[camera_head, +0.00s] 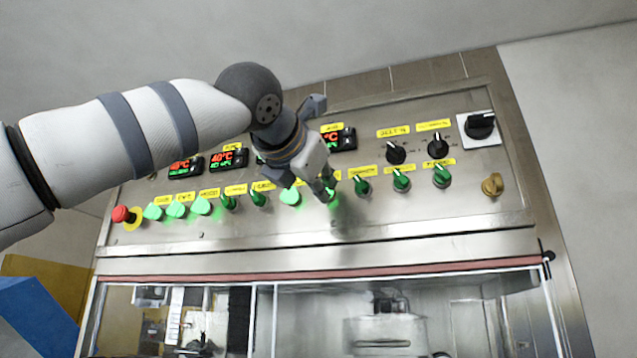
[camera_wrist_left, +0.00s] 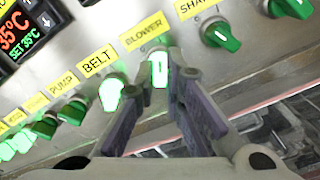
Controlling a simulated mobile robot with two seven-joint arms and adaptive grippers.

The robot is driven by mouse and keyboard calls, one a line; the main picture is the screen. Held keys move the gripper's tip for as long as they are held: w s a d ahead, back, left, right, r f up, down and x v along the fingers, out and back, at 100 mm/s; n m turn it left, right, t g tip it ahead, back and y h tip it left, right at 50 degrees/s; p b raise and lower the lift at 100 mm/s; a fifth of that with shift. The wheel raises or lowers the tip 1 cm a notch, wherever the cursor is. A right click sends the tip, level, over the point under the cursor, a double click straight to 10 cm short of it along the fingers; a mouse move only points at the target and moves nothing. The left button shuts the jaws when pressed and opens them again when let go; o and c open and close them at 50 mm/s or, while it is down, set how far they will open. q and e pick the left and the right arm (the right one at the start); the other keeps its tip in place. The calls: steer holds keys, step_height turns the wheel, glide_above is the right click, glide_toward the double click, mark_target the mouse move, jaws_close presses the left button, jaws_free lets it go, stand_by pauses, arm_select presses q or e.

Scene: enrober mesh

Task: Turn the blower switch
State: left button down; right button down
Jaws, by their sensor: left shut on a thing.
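The blower switch (camera_wrist_left: 158,68) is a green knob under the yellow BLOWER label (camera_wrist_left: 144,31) in the left wrist view. It glows bright green. In the head view a bit of the knob (camera_head: 332,196) shows below my left gripper (camera_head: 326,184), with a green glow on the panel under it. My left gripper (camera_wrist_left: 161,80) has its two fingers on either side of the knob and is shut on it. The arm and gripper hide part of the panel above the switch. My right gripper is in neither view.
The lit belt switch (camera_wrist_left: 111,94) is close on the left. The unlit green shaker switch (camera_wrist_left: 221,36) is on the right. A red emergency button (camera_head: 121,214) sits at the panel's left end. Black knobs (camera_head: 396,153) and a yellow knob (camera_head: 492,185) are at the right.

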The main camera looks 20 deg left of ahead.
arm_select(q)
steer(key=shift+f, duration=0.15)
stand_by(0.4)
steer(key=c, duration=1.7)
jaws_free()
steer(key=s, duration=1.2)
steer(key=shift+a, duration=0.25)
